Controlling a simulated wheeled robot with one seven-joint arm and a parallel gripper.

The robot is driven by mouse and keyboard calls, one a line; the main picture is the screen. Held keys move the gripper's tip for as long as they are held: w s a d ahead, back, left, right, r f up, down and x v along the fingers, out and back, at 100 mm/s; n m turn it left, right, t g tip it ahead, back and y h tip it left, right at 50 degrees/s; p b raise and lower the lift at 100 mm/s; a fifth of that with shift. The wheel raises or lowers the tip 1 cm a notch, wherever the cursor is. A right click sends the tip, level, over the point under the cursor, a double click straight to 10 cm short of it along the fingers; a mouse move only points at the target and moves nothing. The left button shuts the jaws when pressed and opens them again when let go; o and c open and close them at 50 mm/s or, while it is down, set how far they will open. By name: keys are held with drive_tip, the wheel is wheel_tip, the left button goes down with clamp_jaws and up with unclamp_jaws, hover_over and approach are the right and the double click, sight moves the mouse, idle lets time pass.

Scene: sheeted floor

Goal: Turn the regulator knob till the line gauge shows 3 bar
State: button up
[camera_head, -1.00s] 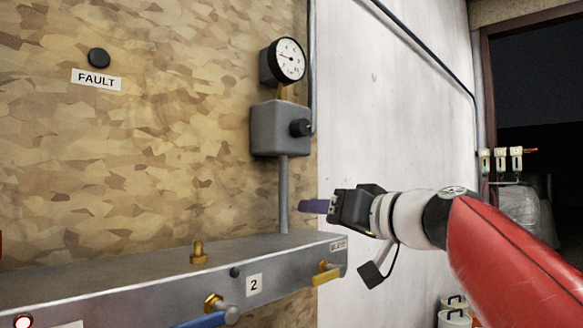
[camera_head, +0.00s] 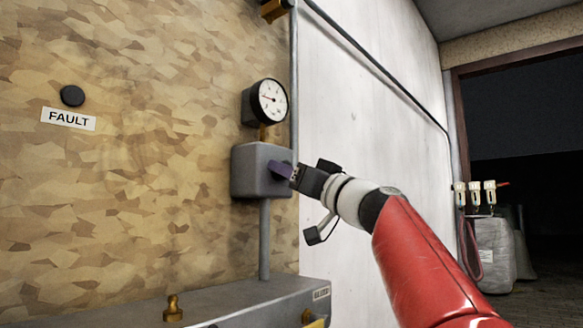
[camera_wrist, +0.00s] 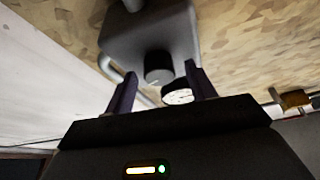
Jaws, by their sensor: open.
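The grey regulator box (camera_head: 252,170) is mounted on a pipe on the patterned wall. It also shows in the wrist view (camera_wrist: 150,30). The line gauge (camera_head: 271,101), white-faced with a black rim, sits above the box. Its needle points roughly left, but the numbers are too small to read. It also shows in the wrist view (camera_wrist: 178,96). My gripper (camera_head: 281,171) is open at the box's front. In the wrist view its purple fingers (camera_wrist: 161,70) stand apart on either side of the knob; contact cannot be told.
A grey metal ledge (camera_head: 250,305) with a brass fitting (camera_head: 173,309) runs below. A black button (camera_head: 72,96) and FAULT label (camera_head: 68,119) are on the wall at left. A white wall (camera_head: 350,110) and dark doorway lie at right.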

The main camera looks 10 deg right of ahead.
drive_tip(key=shift+w, duration=0.1)
drive_tip(key=c, duration=1)
drive_tip(key=shift+o, duration=0.2)
drive_tip(key=shift+m, duration=0.4)
drive_tip(key=m+h+p, duration=0.1)
drive_tip(key=m, duration=0.2)
drive_tip(key=m+h+p, duration=0.2)
drive_tip(key=m, duration=0.2)
drive_tip(key=m+h+p, duration=0.1)
drive_tip(key=m+h, duration=0.1)
drive_tip(key=m, duration=0.2)
drive_tip(key=shift+s+a+r+t, duration=0.2)
drive_tip(key=shift+r+t, duration=0.05)
drive_tip(key=shift+t, duration=0.15)
drive_tip(key=shift+f+m+h, duration=0.1)
drive_tip(key=shift+m+h, duration=0.2)
drive_tip(key=shift+h, duration=0.1)
drive_tip(key=o, duration=1)
drive_tip(key=shift+c, duration=0.2)
